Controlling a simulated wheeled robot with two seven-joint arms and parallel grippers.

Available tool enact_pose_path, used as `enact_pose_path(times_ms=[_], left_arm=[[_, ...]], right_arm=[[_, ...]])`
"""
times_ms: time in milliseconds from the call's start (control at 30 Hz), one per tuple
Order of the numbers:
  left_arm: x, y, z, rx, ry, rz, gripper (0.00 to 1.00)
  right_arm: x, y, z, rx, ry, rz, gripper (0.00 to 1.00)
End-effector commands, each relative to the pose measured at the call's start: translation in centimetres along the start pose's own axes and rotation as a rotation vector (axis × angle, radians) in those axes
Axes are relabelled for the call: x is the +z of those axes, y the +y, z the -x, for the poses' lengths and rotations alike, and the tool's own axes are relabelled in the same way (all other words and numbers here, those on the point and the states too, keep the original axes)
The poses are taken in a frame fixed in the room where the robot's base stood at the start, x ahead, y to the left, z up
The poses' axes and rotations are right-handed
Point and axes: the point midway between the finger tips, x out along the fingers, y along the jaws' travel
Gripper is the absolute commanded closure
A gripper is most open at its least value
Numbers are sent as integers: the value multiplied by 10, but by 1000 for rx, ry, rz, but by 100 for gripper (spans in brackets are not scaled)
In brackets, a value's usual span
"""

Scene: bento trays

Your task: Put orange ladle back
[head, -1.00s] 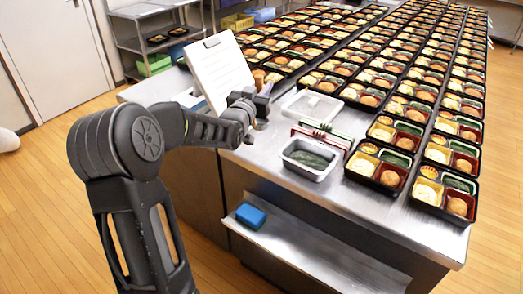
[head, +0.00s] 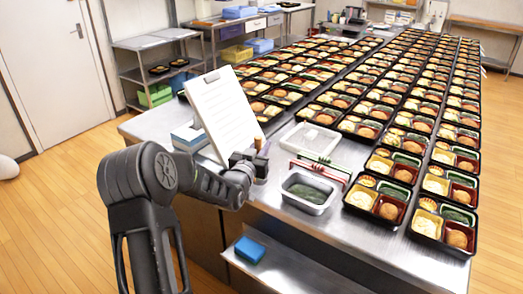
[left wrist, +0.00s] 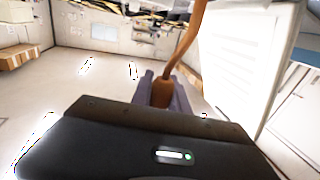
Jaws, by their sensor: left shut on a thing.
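My left gripper (head: 258,160) is shut on the orange ladle (left wrist: 181,48). In the left wrist view the ladle's thin orange-brown handle rises from between the grey fingers (left wrist: 163,92) and curves up to the right, out of the picture. In the head view the gripper is at the near left edge of the steel table, just in front of the white clipboard's lower right corner. Little of the ladle shows there, only a small brownish bit above the fingers. Its bowl cannot be made out. My right gripper is not in view.
The white clipboard (head: 225,112) stands tilted beside the gripper. Right of it are a clear tray (head: 311,140), red and green tongs (head: 322,170) and a metal pan with dark green food (head: 310,206). Bento trays fill the table's right. A blue block (head: 250,249) lies on the lower shelf.

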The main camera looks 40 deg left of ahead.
Motion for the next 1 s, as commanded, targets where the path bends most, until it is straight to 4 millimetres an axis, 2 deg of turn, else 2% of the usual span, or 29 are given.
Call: enact_pose_path(times_ms=[133,533,567,600,800,1000], left_arm=[[16,0,0,0,0,1,100],[20,0,0,0,2,-1,100],[20,0,0,0,1,-1,78],[19,0,0,0,1,-1,75],[19,0,0,0,1,-1,58],[19,0,0,0,1,0,58]], right_arm=[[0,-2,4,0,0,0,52],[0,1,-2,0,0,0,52],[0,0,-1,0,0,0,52],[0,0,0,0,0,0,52],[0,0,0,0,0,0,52],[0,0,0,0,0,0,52]])
